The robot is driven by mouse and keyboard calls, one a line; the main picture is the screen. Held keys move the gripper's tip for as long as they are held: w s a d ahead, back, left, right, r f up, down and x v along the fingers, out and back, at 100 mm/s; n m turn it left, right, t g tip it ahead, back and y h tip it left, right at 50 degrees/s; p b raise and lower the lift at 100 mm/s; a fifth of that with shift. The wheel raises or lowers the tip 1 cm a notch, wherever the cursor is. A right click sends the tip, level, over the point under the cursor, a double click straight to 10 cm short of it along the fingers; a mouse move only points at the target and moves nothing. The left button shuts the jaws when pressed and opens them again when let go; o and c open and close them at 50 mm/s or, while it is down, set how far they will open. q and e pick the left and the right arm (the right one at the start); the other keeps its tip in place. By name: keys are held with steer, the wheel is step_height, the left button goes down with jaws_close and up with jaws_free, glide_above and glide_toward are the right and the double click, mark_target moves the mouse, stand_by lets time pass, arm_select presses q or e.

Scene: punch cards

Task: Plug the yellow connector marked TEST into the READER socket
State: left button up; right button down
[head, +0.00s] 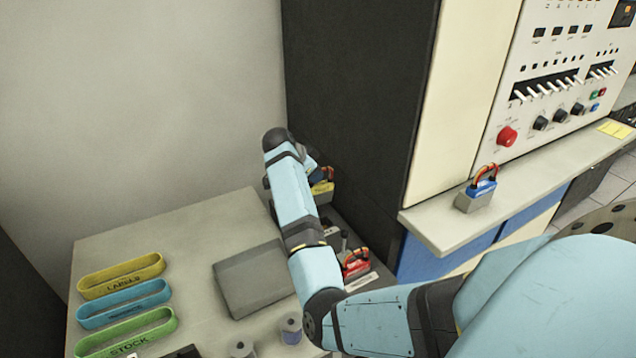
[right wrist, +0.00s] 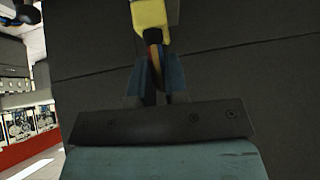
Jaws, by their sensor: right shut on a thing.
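The yellow connector (head: 322,187) has a red and orange cable loop on top. In the head view it is at the back right of the table, beside the dark cabinet. In the right wrist view the connector (right wrist: 149,16) is just beyond my fingertips. My right gripper (right wrist: 155,70) is shut on its cable loop. In the head view my right arm hides most of that gripper. The TEST mark and the READER socket cannot be made out, and I cannot tell whether the connector is seated. My left gripper is not in view.
A red connector (head: 355,264) stands near my forearm, by a white label (head: 361,283). A blue connector (head: 482,188) sits on the console ledge (head: 450,229). A grey box (head: 250,280) and several coloured trays, including a yellow one (head: 120,277), occupy the table. The dark cabinet (head: 355,90) borders it.

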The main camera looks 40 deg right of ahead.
steer(key=shift+w+a+f+g+h+b, duration=0.1)
steer(key=shift+a+f+g+h+b, duration=0.2)
steer(key=shift+f+b, duration=0.8)
steer(key=shift+w+a+f+g+h+b, duration=0.1)
steer(key=shift+a+f+h+b, duration=0.4)
steer(key=shift+b, duration=0.95)
steer(key=shift+d+f, duration=0.1)
steer(key=shift+f, duration=0.1)
steer(key=shift+f, duration=0.1)
steer(key=shift+f+b, duration=0.2)
steer(key=shift+b, duration=0.15)
step_height(320, 180, down, 3)
steer(key=shift+r+b, duration=0.1)
steer(key=shift+b, duration=1.1)
steer(key=shift+f, duration=0.35)
steer(key=shift+f+b, duration=0.25)
steer(key=shift+b, duration=0.2)
